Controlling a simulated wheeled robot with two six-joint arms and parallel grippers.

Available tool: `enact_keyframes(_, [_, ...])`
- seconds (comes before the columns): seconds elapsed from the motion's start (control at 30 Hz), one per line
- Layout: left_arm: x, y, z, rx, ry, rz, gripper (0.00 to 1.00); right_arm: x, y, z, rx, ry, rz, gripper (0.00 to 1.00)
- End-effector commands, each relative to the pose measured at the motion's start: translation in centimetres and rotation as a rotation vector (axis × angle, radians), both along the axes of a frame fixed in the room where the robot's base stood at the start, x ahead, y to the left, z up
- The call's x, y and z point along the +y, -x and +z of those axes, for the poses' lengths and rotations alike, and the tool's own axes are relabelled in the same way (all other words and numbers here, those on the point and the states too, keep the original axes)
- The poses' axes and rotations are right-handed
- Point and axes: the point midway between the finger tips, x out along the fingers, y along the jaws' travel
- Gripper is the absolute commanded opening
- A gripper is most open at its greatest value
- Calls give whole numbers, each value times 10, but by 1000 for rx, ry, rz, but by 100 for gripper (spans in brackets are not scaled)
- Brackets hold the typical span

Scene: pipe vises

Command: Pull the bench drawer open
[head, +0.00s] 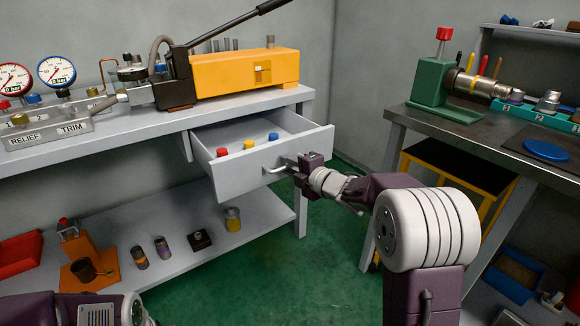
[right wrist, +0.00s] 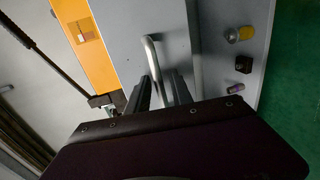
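The bench drawer (head: 250,174) is pulled out from under the left workbench. Its inside shows, with a red, a yellow and a blue small piece in it. The pale bar handle (head: 277,169) is on its front; in the right wrist view the handle (right wrist: 152,55) runs down between my dark fingers. My right gripper (head: 309,170) is at the right end of the handle, its fingers (right wrist: 160,88) on both sides of the bar and close to it, so it looks shut on it. My left gripper is out of view; only part of the left arm shows at bottom left.
The left workbench (head: 150,125) carries gauges, a labelled block and an orange pump unit (head: 245,72). Its lower shelf (head: 190,237) holds several small parts. A second bench (head: 480,140) with a green vise stands at right. Green floor is free between the benches.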

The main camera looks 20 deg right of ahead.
Motion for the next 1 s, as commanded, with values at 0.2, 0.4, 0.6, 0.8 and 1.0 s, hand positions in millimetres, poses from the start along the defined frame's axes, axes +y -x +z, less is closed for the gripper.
enact_keyframes(0.2, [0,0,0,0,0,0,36,0,0,0,0,0,0,32])
enact_keyframes(0.4, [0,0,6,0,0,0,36,-5,12,6,-1,0,-3,32])
enact_keyframes(0.6, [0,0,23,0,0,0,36,-21,53,17,0,-1,-4,32])
enact_keyframes(0.8, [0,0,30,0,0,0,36,-30,80,20,0,0,-2,32])
enact_keyframes(1.0, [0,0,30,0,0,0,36,-30,84,18,0,0,0,32])
